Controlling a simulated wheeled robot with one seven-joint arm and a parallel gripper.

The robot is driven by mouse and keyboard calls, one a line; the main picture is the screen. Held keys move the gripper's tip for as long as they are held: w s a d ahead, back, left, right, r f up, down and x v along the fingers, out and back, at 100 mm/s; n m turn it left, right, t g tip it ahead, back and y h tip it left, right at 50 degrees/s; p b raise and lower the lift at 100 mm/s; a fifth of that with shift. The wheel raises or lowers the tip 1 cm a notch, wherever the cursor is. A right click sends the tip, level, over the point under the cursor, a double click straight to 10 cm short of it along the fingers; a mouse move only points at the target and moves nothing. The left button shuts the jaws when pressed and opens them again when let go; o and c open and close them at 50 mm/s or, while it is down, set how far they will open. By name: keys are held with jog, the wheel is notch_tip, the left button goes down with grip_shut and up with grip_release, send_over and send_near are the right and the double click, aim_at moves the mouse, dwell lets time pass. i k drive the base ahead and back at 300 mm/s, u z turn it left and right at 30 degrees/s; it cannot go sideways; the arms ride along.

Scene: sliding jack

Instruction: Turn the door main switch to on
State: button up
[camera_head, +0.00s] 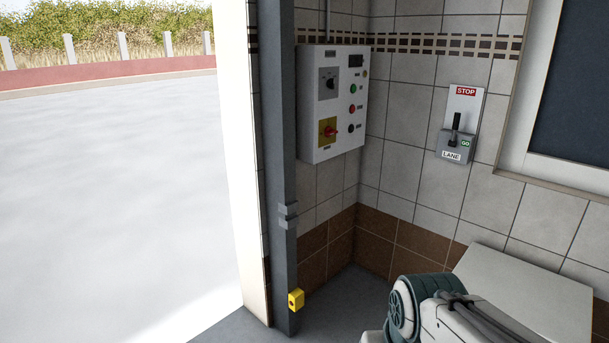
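A white control box (316,136) hangs on the tiled wall beside a grey post. Low on its front is a red rotary switch (328,131) on a yellow plate, which looks like the door main switch. Its handle lies roughly sideways, but its on and off marks are too small to read. Above it is a dark rotary selector (329,84) on a grey plate. My gripper is not in view. Part of my arm shows at the bottom right, well below and right of the box, with nothing of mine touching the box.
A STOP/GO lever unit (457,135) is on the right wall. A pale slab (530,290) sits lower right.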

aim_at(329, 131)
jog(key=u, duration=0.15)
jog(key=i, duration=2.6)
jog(key=z, duration=0.5)
